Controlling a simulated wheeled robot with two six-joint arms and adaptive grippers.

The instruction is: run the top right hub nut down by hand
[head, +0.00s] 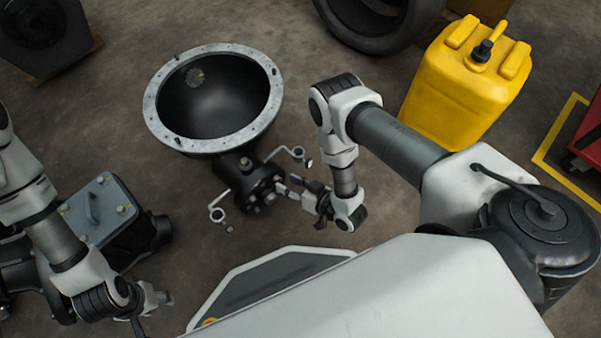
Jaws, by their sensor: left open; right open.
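The dark hub (256,192) sits below a large black bowl-shaped housing (212,140) with a pale bolted flange. Several small nuts or studs show on the hub's face. My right gripper (284,186) is open at the right side of the hub, its fingertips close to the upper right of the face. The top right nut is too small and too close to the fingers to make out, and I cannot tell whether they touch it. My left gripper (164,298) is open and empty at the lower left, apart from the hub.
Two thin metal brackets with rings (217,214) stick out from the hub's sides. A grey-lidded box unit (98,208) stands at left. A yellow jerrycan (465,85) and a tyre (378,25) stand at the back. Bare floor lies between.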

